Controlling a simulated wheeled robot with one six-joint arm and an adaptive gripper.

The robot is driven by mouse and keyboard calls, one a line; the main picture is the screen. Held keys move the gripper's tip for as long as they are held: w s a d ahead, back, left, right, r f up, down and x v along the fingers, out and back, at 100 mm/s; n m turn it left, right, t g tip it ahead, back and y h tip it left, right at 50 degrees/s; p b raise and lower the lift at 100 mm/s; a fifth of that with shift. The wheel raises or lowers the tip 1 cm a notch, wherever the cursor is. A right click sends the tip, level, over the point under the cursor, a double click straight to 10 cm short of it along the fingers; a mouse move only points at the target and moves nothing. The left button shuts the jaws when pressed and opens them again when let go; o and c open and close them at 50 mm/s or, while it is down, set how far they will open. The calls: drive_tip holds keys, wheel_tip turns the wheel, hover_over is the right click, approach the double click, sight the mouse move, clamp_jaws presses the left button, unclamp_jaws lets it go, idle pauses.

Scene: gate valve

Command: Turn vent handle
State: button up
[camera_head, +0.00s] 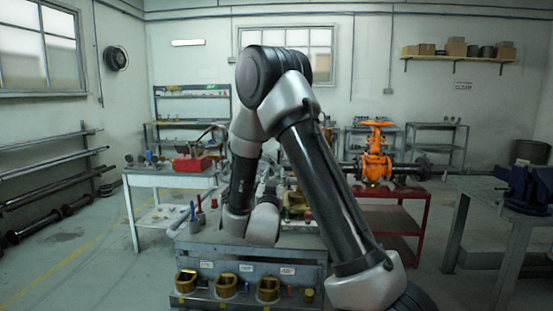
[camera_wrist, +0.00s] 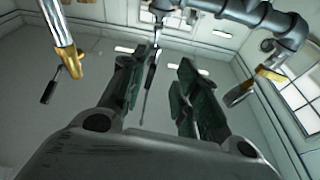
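In the wrist view, my gripper (camera_wrist: 162,68) is open, with its dark green finger pads apart. A thin grey lever (camera_wrist: 149,80) shows between the fingers, hanging from fittings at the top. I cannot tell whether it touches a pad or whether it is the vent handle. A silver and brass fitting (camera_wrist: 60,32) with a black-gripped lever (camera_wrist: 49,90) is at the left. A grey pipe (camera_wrist: 270,20) with a brass-tipped fitting (camera_wrist: 268,76) is at the upper right. In the head view, my arm hides the gripper and part of the bench (camera_head: 240,243).
An orange gate valve (camera_head: 374,158) stands on a red table (camera_head: 405,216) at the right. A white table (camera_head: 160,178) carries a red box (camera_head: 193,163) at the left. Brass blocks (camera_head: 226,285) sit along the bench front. A blue vise (camera_head: 528,188) is far right.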

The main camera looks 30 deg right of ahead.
drive_tip(key=shift+t+h, duration=0.3)
drive_tip(key=shift+h, duration=0.4)
drive_tip(key=w+d+r, duration=0.4)
drive_tip(key=r, duration=0.1)
drive_tip(key=shift+w+d+r, duration=0.2)
drive_tip(key=shift+w+r, duration=0.15)
clamp_jaws()
